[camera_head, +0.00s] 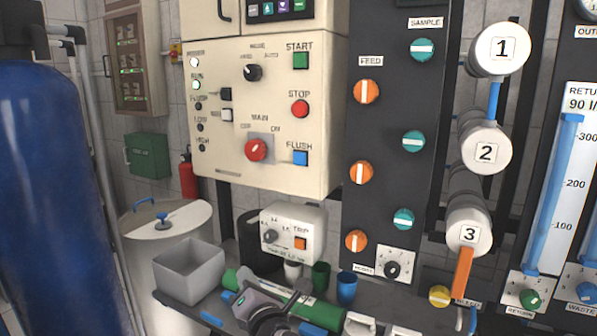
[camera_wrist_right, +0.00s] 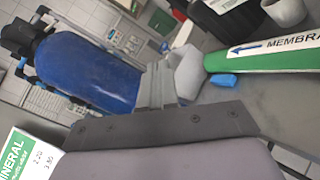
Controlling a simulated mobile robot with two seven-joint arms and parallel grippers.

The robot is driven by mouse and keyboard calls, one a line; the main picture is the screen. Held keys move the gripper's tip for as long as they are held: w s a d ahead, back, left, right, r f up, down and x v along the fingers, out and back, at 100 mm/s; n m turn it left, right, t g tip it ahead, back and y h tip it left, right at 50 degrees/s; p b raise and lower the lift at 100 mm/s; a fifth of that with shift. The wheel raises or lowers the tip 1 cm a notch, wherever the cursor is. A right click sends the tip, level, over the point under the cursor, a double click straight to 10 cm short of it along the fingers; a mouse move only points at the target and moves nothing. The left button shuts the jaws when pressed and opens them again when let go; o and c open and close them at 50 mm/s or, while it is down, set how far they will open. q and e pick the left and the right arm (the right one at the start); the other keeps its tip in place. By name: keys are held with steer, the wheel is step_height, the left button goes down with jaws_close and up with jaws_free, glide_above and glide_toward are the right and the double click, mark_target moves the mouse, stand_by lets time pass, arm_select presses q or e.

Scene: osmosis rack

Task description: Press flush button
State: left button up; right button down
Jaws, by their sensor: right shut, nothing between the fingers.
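My right gripper (camera_head: 247,287) is low at the bottom of the head view, over the grey bench, well below the panel and apart from the button. Its fingers are shut and empty; they also show in the wrist view (camera_wrist_right: 160,84). The flush button does not show in the wrist view. My left gripper is not in view.
A green membrane tube (camera_head: 318,311), a grey bin (camera_head: 188,270) and green and blue cups (camera_head: 346,287) are close by. The green START (camera_head: 300,61) and red STOP (camera_head: 299,108) buttons sit above FLUSH.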

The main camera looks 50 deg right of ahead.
mark_target(300, 158)
steer(key=d+r+n+h+b, duration=0.1)
steer(key=r+h, duration=0.4)
steer(key=r, duration=0.5)
steer(key=d+r+n+t+h+b, duration=0.1)
steer(key=d+r+n+h, duration=0.2)
steer(key=r, duration=0.7)
steer(key=s+d+h, duration=0.1)
steer(key=d+h, duration=0.1)
steer(key=shift+n+h, duration=0.3)
steer(key=shift+n, duration=0.1)
steer(key=shift+d, duration=0.15)
steer(key=w+d+b, duration=0.1)
steer(key=d, duration=0.1)
steer(key=d+b, duration=0.1)
steer(key=d, duration=0.2)
steer(key=w+d+b, duration=0.1)
steer(key=d, duration=0.2)
steer(key=shift+w+d, duration=0.2)
steer(key=shift+w, duration=0.1)
steer(key=shift+d, duration=0.15)
